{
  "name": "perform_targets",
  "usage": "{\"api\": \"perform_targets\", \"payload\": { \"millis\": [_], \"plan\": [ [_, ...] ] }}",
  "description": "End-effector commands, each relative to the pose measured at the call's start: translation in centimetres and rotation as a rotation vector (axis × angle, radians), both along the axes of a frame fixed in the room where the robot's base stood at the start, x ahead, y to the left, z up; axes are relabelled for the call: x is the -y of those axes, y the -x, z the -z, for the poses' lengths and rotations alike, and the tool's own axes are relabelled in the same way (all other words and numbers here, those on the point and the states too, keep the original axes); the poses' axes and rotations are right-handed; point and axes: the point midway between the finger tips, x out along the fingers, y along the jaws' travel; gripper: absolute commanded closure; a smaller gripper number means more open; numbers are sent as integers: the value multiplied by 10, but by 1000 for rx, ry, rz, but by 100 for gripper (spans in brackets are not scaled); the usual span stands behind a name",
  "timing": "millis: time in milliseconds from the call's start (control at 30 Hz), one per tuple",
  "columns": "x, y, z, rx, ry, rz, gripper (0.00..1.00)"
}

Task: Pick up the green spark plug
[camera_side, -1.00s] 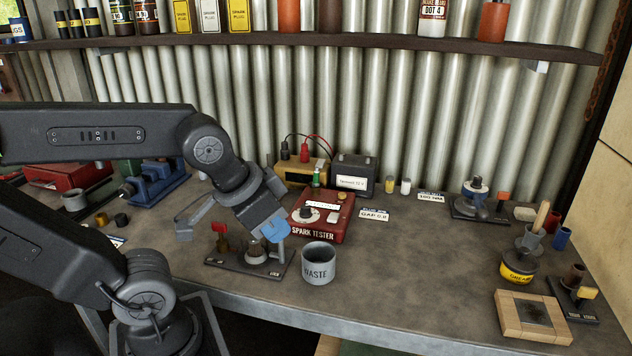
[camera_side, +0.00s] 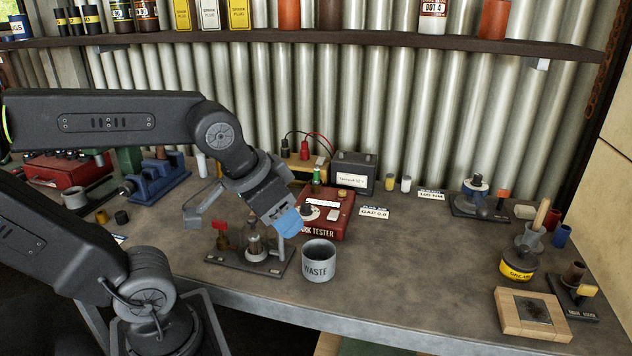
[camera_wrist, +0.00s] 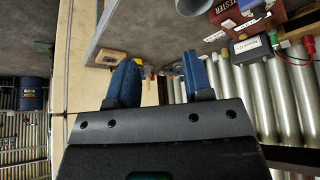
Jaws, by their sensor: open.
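The green spark plug (camera_side: 317,175) stands upright at the back left of the red spark tester (camera_side: 330,222) in the side view. Its lower end is hard to make out. My gripper (camera_side: 288,222) is in front and to the left of it, tilted down, with its blue fingertips overlapping the tester's left front edge in the picture. In the wrist view my gripper (camera_wrist: 160,75) shows two blue fingers spread apart with nothing between them.
A black fixture (camera_side: 222,256) and a grey waste cup (camera_side: 318,262) stand below my gripper. A dark battery (camera_side: 354,174) and a yellow box (camera_side: 304,164) with cables stand behind the tester. The bench (camera_side: 420,265) is mostly clear right of the waste cup.

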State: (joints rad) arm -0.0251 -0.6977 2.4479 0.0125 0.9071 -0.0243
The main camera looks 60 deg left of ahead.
Motion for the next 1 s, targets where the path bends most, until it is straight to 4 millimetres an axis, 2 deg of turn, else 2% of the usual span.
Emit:
{"api": "perform_targets", "payload": {
  "millis": [167, 300, 467, 600, 700, 800, 1000],
  "plan": [
    [-35, -56, -25, -34, 0, -175, 53],
    [-78, -106, -39, -59, 0, -341, 53],
    [-138, -159, -40, -84, -2, -530, 53],
    [-195, -194, -31, -99, -3, -683, 53],
    [-228, -210, -23, -106, -6, -768, 53],
    [-251, -219, -16, -110, -6, -825, 53],
    [-269, -226, -3, -113, -8, -865, 53]
  ]
}}
